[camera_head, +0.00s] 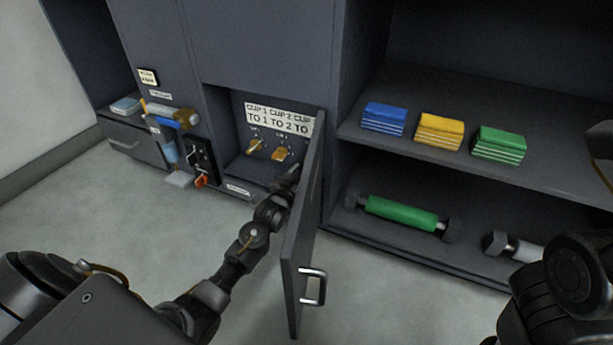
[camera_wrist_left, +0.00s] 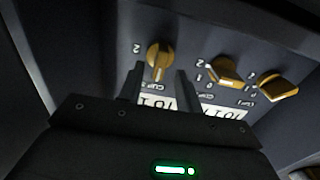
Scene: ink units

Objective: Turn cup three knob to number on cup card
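The cup card (camera_head: 279,117) reads CUP 1 TO 1 and CUP 2 TO 2; its third number is hidden behind the open door. Below it are the cup one knob (camera_head: 254,147) and cup two knob (camera_head: 281,153). The cup three knob is hidden in the head view. In the left wrist view, upside down, the cup three knob (camera_wrist_left: 160,58) is the leftmost of three gold knobs. My left gripper (camera_wrist_left: 160,75) is open, its fingers apart on either side of that knob; I cannot tell whether they touch it. My right gripper is out of view.
The open door (camera_head: 304,230) stands close to the right of my left arm. Shelves to the right hold blue (camera_head: 384,118), yellow (camera_head: 439,131) and green (camera_head: 498,144) blocks and a green roller (camera_head: 401,213). Small fittings (camera_head: 172,118) are left of the recess.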

